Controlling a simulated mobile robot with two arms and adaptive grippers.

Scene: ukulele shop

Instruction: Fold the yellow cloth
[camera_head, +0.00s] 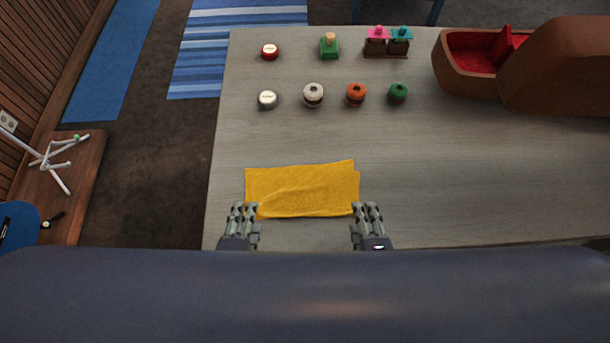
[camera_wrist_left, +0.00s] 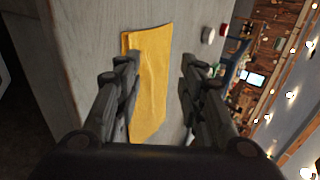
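The yellow cloth (camera_head: 302,188) lies flat on the grey table in front of me, a wide rectangle with a slightly offset double edge at its right side. It also shows in the left wrist view (camera_wrist_left: 152,85), between and beyond the fingers. My left gripper (camera_head: 243,211) is at the cloth's near left corner; in the left wrist view (camera_wrist_left: 160,75) its fingers are wide apart with nothing gripped between them. My right gripper (camera_head: 367,211) is at the near right corner. Its fingers look apart, with no cloth visible between them. Whether either gripper touches the cloth is unclear.
The table (camera_head: 480,190) is clear to the right of the cloth. Several small round items, such as an orange one (camera_head: 356,93), stand behind it. A brown case with red lining (camera_head: 470,52) is at the back right. The table's left edge (camera_head: 212,180) is close to the cloth.

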